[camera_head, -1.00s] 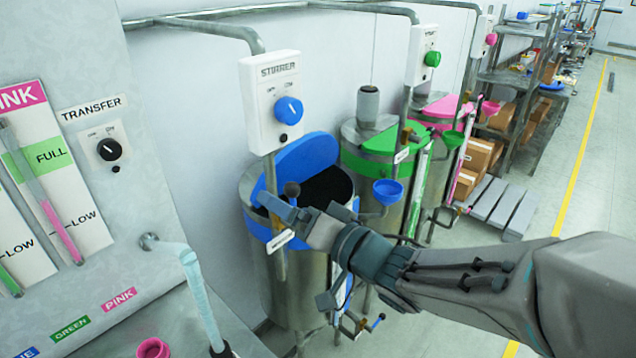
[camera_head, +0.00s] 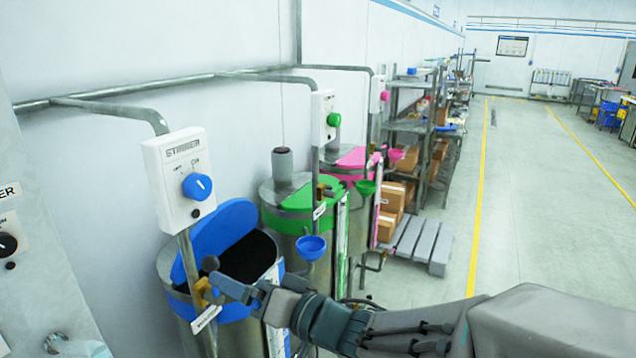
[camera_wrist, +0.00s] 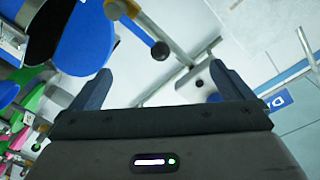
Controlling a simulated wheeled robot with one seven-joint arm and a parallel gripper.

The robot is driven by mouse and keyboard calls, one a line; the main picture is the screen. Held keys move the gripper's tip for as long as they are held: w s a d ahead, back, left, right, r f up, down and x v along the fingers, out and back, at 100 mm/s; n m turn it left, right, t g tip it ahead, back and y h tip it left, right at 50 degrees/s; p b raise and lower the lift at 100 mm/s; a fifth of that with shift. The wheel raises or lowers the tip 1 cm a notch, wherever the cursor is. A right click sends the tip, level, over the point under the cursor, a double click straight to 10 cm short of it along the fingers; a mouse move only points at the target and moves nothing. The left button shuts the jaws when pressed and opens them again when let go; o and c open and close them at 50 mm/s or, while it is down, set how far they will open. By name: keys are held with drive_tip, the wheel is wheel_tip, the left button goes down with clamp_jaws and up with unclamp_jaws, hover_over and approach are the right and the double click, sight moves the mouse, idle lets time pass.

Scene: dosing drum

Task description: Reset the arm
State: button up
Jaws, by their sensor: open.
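My gripper (camera_head: 233,289) is at the end of my arm, which reaches in from the lower right in the head view. It is beside the front of the blue drum (camera_head: 174,308), near a lever with a dark ball knob (camera_head: 210,264). In the wrist view my gripper (camera_wrist: 158,85) has its two dark fingers spread wide with nothing between them. The ball-knobbed lever (camera_wrist: 160,50) shows beyond the fingers there. The drum's blue lid (camera_head: 208,235) is raised and its inside looks dark.
A stirrer box (camera_head: 178,178) with a blue knob is above the blue drum. A blue funnel (camera_head: 311,247), a green-lidded drum (camera_head: 300,222) and a pink-lidded drum stand behind. A grey pallet (camera_head: 420,246) lies beyond. The floor to the right (camera_head: 530,200) is clear.

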drive_tip(key=w+d+f+m+t+h+b, duration=0.1)
drive_tip(key=w+d+f+m+t+h, duration=0.15)
drive_tip(key=d+h, duration=0.55)
drive_tip(key=w+d+f+m+t+h, duration=0.1)
drive_tip(key=w+d+f+m+h, duration=0.2)
drive_tip(key=d, duration=0.9)
drive_tip(key=s+d+f+g+h, duration=0.2)
drive_tip(key=s+d+g, duration=0.2)
drive_tip(key=s, duration=0.3)
drive_tip(key=s+d+f+n+g+h+b, duration=0.1)
drive_tip(key=s+d+f+g+h, duration=0.1)
drive_tip(key=s+d, duration=0.4)
drive_tip(key=shift+s+f+g+h, duration=0.3)
drive_tip(key=shift+s+f+g, duration=0.05)
drive_tip(key=shift+s+g, duration=0.55)
